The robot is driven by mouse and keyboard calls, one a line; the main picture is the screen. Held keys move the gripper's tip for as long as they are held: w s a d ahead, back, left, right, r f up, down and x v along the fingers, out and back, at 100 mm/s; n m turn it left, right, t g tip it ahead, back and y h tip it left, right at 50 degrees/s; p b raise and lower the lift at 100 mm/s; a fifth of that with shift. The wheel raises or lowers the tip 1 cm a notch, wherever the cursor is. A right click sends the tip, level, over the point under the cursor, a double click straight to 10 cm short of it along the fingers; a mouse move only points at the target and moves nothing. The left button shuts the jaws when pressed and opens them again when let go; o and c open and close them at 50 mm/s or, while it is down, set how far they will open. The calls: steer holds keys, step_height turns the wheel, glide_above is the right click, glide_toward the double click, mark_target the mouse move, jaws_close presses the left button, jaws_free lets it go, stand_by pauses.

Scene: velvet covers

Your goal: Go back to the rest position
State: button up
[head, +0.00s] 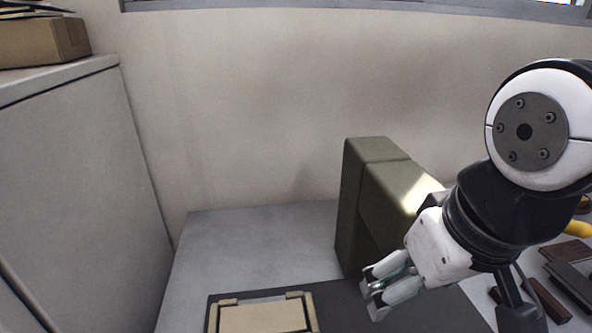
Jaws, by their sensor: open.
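My gripper (372,293) is in the lower right of the head view, at the end of my white and black arm. It points down and to the left, its fingers are apart, and nothing shows between them. It appears in front of a dark green padded block (367,190) that stands upright on the table. A tan box or case (262,317) sits to the left of my gripper at the bottom edge, on a dark mat (345,300). The near part of the tan box is cut off by the frame.
The grey table (235,240) is bare at the back left, against a beige wall (240,110). A grey cabinet (65,180) bearing a cardboard box (40,42) stands at left. Several brown and dark pieces (566,252) and a yellow item (578,228) lie at right, partly behind my arm.

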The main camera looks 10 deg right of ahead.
steer(key=shift+s+d, duration=0.15)
steer(key=shift+s, duration=0.15)
steer(key=shift+r, duration=0.1)
steer(key=shift+r+t+p, duration=0.3)
steer(key=shift+r+p, duration=0.6)
steer(key=shift+r, duration=0.05)
